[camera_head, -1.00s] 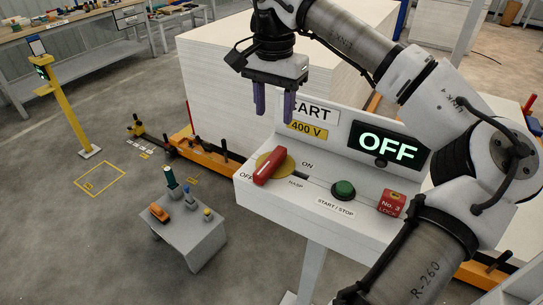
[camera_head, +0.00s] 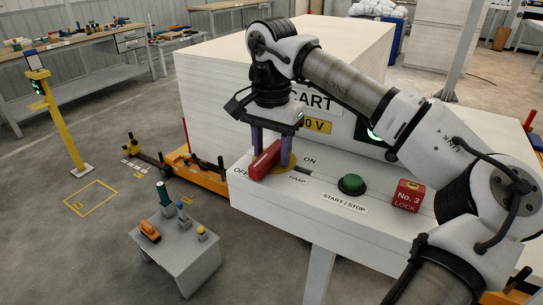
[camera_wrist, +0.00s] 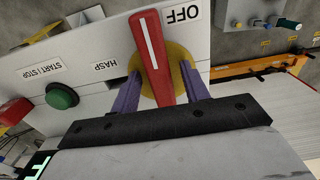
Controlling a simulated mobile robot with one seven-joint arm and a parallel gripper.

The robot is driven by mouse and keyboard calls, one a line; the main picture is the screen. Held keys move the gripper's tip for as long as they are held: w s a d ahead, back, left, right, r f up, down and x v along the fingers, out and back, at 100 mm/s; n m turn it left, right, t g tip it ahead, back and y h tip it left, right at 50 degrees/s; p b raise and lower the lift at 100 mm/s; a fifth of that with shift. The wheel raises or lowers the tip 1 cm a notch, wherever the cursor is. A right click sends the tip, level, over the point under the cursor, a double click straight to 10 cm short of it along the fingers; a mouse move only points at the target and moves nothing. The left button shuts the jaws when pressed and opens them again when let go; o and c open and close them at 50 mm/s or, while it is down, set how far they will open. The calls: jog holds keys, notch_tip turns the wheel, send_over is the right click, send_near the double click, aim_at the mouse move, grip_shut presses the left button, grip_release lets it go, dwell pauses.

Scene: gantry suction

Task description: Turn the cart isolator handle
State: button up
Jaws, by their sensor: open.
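The red isolator handle (camera_head: 264,160) sits on a yellow disc (camera_head: 291,170) on the sloping face of the cart panel. It points toward the "OFF" label; "ON" is on the disc's other side. In the wrist view the handle (camera_wrist: 152,55) has a white line along it. My gripper (camera_head: 273,158) is open, its two purple fingers on either side of the handle. In the wrist view gaps show between the handle and both fingers, so I see no grip. The lit sign (camera_head: 374,133) is mostly hidden behind my arm.
Right of the handle are a green START/STOP button (camera_head: 352,184) and a red "No. 3 LOCK" block (camera_head: 408,195). A small grey table (camera_head: 183,262) with several small items stands at front left. A yellow post (camera_head: 62,125) stands farther left. The floor between is clear.

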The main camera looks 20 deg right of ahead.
grip_shut()
dwell(0.3)
